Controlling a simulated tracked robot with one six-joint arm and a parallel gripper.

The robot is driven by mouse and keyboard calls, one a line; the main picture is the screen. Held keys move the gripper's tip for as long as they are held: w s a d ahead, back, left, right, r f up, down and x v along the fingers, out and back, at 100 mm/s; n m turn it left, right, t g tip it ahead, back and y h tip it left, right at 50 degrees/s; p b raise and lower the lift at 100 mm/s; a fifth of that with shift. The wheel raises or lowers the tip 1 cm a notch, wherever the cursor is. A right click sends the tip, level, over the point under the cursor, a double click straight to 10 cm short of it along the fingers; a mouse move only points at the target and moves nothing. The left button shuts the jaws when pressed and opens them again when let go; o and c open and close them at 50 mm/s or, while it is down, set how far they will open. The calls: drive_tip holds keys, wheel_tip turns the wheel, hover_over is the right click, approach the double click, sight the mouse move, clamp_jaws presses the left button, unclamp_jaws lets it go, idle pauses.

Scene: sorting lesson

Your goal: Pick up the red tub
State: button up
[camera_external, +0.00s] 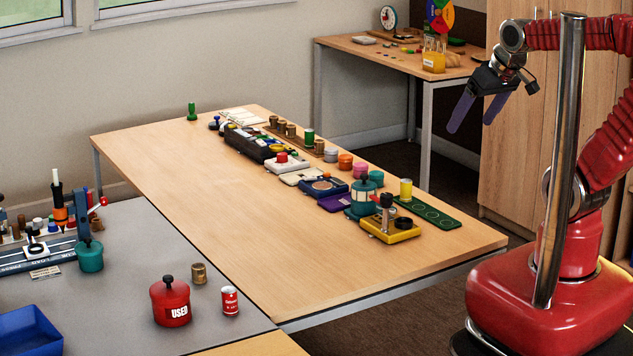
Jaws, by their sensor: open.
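The red tub (171,303) stands upright on the grey surface at the lower left. It has a dark knob on its lid and a white label reading "USED". My gripper (473,115) is at the upper right, raised in the air beyond the right side of the wooden table. Its two purple-grey fingers are spread apart and point down, with nothing between them. It is far from the red tub and touches nothing.
A small red can (230,300) and a brown cylinder (199,273) stand close to the right of the tub. A teal pot (90,256) and a blue tray (28,332) are to its left. Several items line the wooden table (215,220); its near left part is clear.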

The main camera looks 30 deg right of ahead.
drive_tip(key=w+a+f+n+t+y, duration=0.1)
drive_tip(key=w+a+y, duration=0.1)
drive_tip(key=w+a, duration=0.5)
drive_tip(key=w+a+f+n+y, duration=0.1)
drive_tip(key=w+a+f+n, duration=0.15)
drive_tip(key=a, duration=0.75)
drive_tip(key=w+a+n+t+y, duration=0.1)
drive_tip(key=w+a+y, duration=0.1)
drive_tip(key=w+a, duration=0.5)
drive_tip(key=n+t+y, duration=0.1)
drive_tip(key=n+y, duration=0.3)
approach(188, 295)
drive_tip(key=shift+a+f, duration=0.15)
drive_tip(key=shift+a, duration=0.15)
drive_tip(key=shift+x, duration=4.3)
drive_tip(key=shift+w, duration=0.2)
